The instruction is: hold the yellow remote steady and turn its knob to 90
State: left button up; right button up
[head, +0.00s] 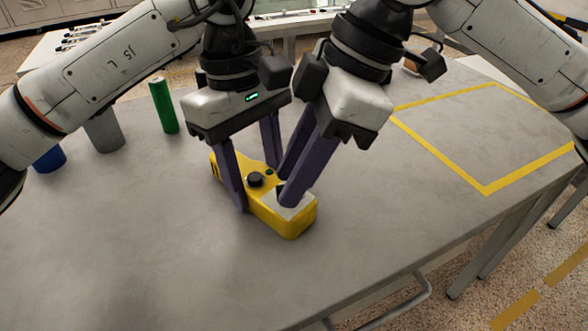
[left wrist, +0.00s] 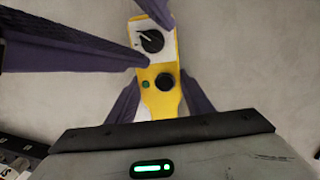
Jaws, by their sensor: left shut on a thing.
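The yellow remote (head: 298,222) lies on the grey table, its white-plated end towards the front right. It also shows in the left wrist view (left wrist: 160,105). My left gripper (head: 258,186) is shut on its body, one finger on each side. The black knob (left wrist: 151,40) sits on the white plate; its white pointer line points up and left in the left wrist view. My right gripper (left wrist: 160,44) is open, its fingertips on opposite sides of the knob; I cannot tell whether they touch it. In the head view, the right finger mostly hides the knob.
The remote also carries a black round button (left wrist: 165,82) and a small green button (left wrist: 145,84). A green cylinder (head: 163,106), a grey cylinder (head: 104,132) and a blue cylinder (head: 49,158) stand at the left. A yellow-taped area (head: 484,190) at the right is empty. The table front is clear.

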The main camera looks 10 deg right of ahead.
jog(key=shift+f, duration=0.1)
grip_shut()
jog(key=shift+m, duration=0.4)
grip_release()
jog(key=v, duration=1.2)
jog(key=shift+s, duration=0.2)
jog(key=shift+a, duration=0.1)
